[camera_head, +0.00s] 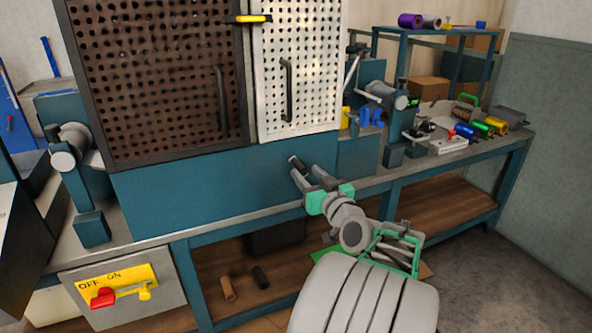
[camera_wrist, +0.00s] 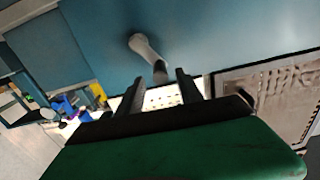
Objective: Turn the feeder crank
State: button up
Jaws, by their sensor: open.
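The feeder crank sticks out from the teal front panel (camera_head: 210,190). In the wrist view its pale grey arm (camera_wrist: 145,46) leads to a dark handle (camera_wrist: 160,73). In the head view the dark handle (camera_head: 297,162) shows just beyond my gripper (camera_head: 309,178). My gripper is open, its fingers pointing at the panel. In the wrist view the handle end lies in line with the gap between the fingertips (camera_wrist: 160,77); I cannot tell whether it touches them. The crank's arm is mostly hidden in the head view.
Dark (camera_head: 160,80) and white (camera_head: 300,70) perforated doors stand above the panel. A switch box (camera_head: 125,290) with a red lever is at lower left. Machine parts (camera_head: 390,100) and coloured spools (camera_head: 480,130) crowd the bench's right side. The floor at right is clear.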

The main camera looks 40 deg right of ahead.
aim_at(298, 167)
jog(key=x, duration=0.5)
jog(key=shift+w, duration=0.35)
jog(key=c, duration=0.9)
jog(key=shift+f, duration=0.1)
grip_shut()
jog(key=shift+f, duration=0.1)
